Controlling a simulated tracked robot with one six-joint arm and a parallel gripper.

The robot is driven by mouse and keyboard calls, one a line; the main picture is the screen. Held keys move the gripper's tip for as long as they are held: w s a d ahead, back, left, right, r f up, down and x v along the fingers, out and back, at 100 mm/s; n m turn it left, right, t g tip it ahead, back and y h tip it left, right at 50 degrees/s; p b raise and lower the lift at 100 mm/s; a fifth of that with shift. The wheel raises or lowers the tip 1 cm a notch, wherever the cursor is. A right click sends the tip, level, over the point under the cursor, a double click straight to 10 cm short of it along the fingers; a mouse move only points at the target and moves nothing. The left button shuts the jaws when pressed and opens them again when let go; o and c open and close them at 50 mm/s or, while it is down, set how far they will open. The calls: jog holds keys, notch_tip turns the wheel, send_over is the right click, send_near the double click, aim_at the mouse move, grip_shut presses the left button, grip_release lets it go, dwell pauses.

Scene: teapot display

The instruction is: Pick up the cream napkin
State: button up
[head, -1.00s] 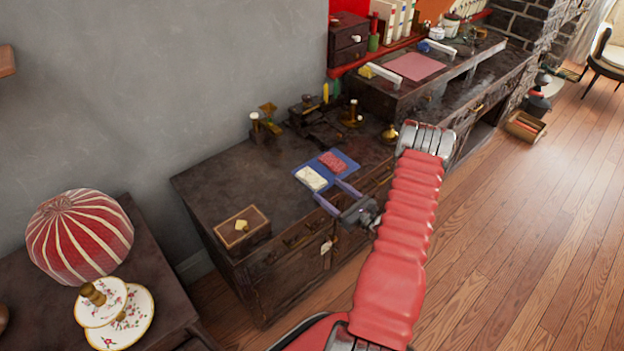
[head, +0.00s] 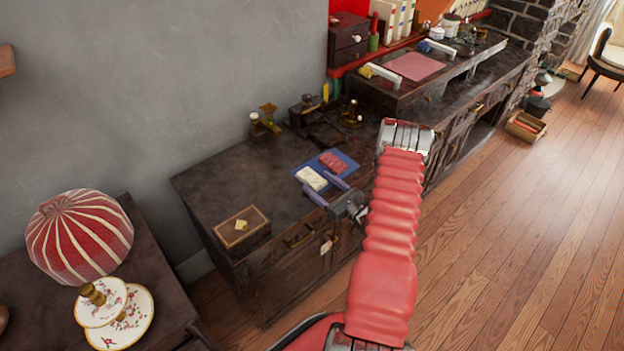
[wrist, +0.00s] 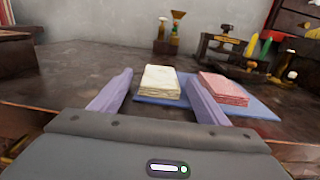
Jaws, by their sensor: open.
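The cream napkin (head: 311,178) is a folded stack on the left part of a blue mat (head: 347,163) on the dark cabinet top. In the wrist view the cream napkin (wrist: 160,82) stands beyond and between my two finger tips, apart from them. A red-pink napkin (head: 333,161) lies beside it on the mat; it shows right of my right finger in the wrist view (wrist: 223,88). My gripper (head: 322,187) is open and empty at the mat's near side, its fingers pointing toward the napkin. The wrist view shows both purple fingers spread (wrist: 160,90).
A wooden box (head: 242,231) sits at the cabinet's left front. Brass and dark tools (head: 312,112) stand behind the mat near the wall. A striped lamp (head: 79,237) and floral plates (head: 122,315) are on the left table.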

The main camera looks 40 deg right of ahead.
jog(key=shift+c, duration=0.4)
jog(key=c, duration=1)
jog(key=shift+r, duration=0.1)
jog(key=shift+c, duration=0.2)
jog(key=shift+r, duration=4.9)
